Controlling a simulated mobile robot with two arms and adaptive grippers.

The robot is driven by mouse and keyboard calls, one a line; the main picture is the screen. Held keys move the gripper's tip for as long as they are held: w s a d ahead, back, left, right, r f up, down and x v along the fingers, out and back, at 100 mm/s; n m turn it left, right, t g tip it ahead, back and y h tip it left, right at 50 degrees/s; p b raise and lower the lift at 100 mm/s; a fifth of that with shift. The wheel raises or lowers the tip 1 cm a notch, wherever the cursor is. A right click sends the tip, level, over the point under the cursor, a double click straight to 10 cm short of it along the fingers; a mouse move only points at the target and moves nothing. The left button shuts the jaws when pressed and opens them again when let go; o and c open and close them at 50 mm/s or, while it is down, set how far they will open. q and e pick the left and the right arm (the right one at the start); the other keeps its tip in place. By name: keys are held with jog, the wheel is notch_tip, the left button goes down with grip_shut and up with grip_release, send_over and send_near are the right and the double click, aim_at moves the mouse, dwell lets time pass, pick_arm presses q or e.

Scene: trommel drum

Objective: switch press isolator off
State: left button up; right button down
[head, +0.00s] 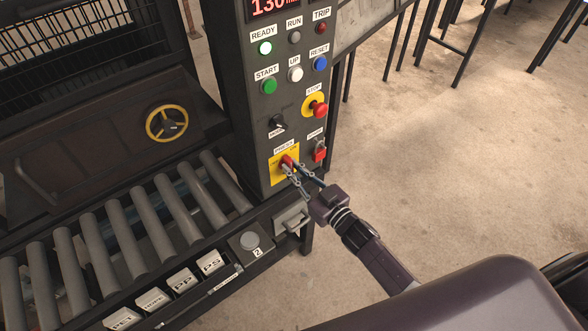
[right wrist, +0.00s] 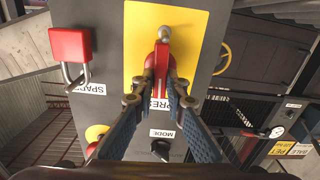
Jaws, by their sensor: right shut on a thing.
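The press isolator is a red handle (head: 287,162) on a yellow plate (head: 276,174), low on the grey control panel (head: 262,120). In the right wrist view the red handle (right wrist: 163,58) stands lengthwise on the yellow plate (right wrist: 138,45), with a round silver knob (right wrist: 165,32) at its far end. My right gripper (head: 291,171) is at the plate, its fingers closed on both sides of the handle. The fingertips (right wrist: 161,80) also show in the right wrist view and hide parts of the handle and plate. My left gripper is not in view.
A red padlock (head: 320,151) hangs just right of the isolator. A black mode knob (head: 277,122) and a red stop button (head: 320,110) sit above. Rollers (head: 172,208) lie to the left. The floor to the right (head: 450,160) is clear.

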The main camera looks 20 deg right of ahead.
jog(key=n, duration=0.2)
jog(key=n+b, duration=0.1)
jog(key=shift+a+f+n, duration=0.1)
jog(key=shift+a+n, duration=0.1)
jog(key=shift+n, duration=0.2)
jog(key=shift+s+a+f+n+b, duration=0.15)
jog(key=shift+n+b, duration=0.7)
jog(key=shift+n, duration=1.4)
jog(key=shift+a+f+n+b, duration=0.15)
jog(key=shift+n+b, duration=0.75)
jog(key=shift+n, duration=1.3)
jog(key=shift+s+f+n+b, duration=0.15)
jog(key=shift+n+b, duration=0.7)
jog(key=shift+n, duration=1.4)
jog(key=shift+w, duration=0.1)
jog(key=shift+f, duration=0.1)
jog(key=c, duration=1.9)
grip_release()
jog(key=shift+c, duration=0.2)
